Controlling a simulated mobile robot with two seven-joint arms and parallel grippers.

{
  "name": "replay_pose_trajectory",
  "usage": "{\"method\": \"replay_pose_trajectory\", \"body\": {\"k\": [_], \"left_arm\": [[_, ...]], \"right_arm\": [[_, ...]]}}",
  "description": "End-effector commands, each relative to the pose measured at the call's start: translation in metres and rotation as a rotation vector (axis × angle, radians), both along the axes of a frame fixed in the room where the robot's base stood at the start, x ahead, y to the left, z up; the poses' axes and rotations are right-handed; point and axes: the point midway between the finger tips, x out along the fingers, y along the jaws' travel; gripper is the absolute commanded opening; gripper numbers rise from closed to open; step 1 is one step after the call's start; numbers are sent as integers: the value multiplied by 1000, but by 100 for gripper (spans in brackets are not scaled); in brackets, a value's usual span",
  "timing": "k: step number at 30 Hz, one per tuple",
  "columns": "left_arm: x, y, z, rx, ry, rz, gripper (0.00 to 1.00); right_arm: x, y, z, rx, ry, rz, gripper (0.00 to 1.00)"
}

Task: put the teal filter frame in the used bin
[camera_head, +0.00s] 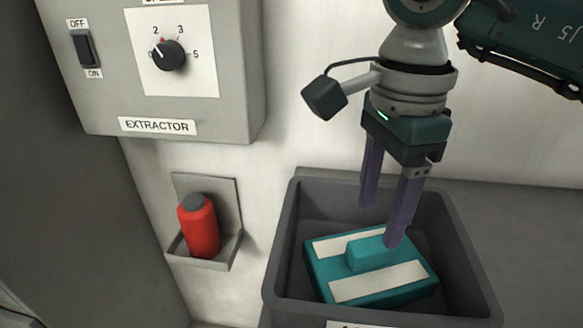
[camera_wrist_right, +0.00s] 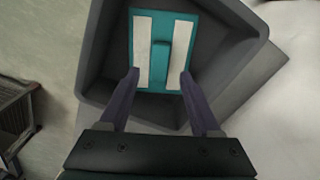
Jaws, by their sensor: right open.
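The teal filter frame (camera_head: 320,274) has two pale strips and a raised teal grip block in its middle. It lies inside the grey bin (camera_head: 281,250), a little turned against the walls. The bin's front label is cut off at the bottom edge of the head view. My right gripper (camera_head: 378,224) is open above the frame, its purple fingers apart and reaching down into the bin. In the right wrist view the frame (camera_wrist_right: 162,75) lies beyond the two spread fingertips, with nothing held between them. My left gripper is not in view.
A grey extractor box (camera_head: 100,110) with a dial (camera_head: 168,54) and an off/on switch (camera_head: 83,49) is on the wall at left. A red bottle (camera_head: 199,230) with a grey cap stands in a wall holder (camera_head: 228,248) left of the bin.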

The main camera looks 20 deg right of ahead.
Motion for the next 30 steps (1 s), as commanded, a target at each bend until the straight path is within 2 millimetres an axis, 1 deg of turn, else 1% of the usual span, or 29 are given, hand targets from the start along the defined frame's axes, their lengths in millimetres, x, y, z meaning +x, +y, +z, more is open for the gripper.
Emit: {"method": "replay_pose_trajectory", "body": {"k": [1,6,9,12,16,30], "left_arm": [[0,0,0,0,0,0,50],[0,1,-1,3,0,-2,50],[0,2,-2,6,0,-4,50],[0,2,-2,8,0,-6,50],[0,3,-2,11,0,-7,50],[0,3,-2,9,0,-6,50]], "right_arm": [[1,-1,13,-2,-7,1,64],[1,-1,49,-2,-5,0,64],[1,0,63,-1,-3,-1,64],[0,0,71,0,-1,0,64],[0,0,75,-1,0,-1,64],[0,0,74,0,1,-1,64]]}}
